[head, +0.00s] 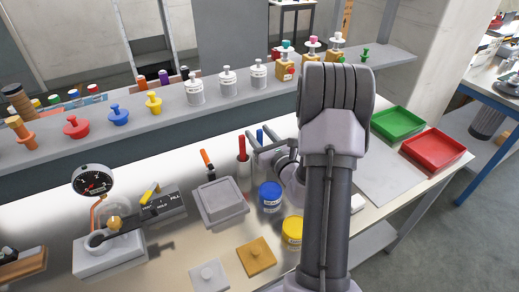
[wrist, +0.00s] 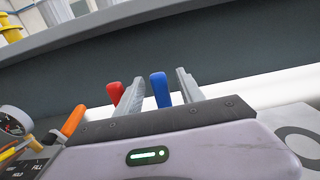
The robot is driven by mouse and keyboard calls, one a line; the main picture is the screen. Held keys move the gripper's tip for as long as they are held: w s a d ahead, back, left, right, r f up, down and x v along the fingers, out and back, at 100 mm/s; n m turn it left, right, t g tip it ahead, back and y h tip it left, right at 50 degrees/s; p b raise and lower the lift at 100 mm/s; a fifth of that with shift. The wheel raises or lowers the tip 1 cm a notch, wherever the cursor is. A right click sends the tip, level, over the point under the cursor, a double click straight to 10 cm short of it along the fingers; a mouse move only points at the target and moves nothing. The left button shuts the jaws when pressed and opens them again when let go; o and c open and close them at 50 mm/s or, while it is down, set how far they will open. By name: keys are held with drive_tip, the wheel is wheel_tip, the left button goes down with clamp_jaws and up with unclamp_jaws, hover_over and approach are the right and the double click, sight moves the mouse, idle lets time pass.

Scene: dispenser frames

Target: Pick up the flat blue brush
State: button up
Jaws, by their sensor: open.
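The blue brush (head: 260,135) shows only as an upright blue handle on the bench; my gripper hides its lower part, so I cannot tell that it is flat.
A red handle (head: 242,147) stands just outside my left finger. An orange-tipped handle (head: 206,157) is farther left. A blue jar (head: 270,195) and yellow jar (head: 292,230) stand in front. A grey shelf (head: 175,108) with bottles runs behind. Green (head: 398,123) and red trays (head: 433,150) lie right.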

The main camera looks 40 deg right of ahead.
clamp_jaws()
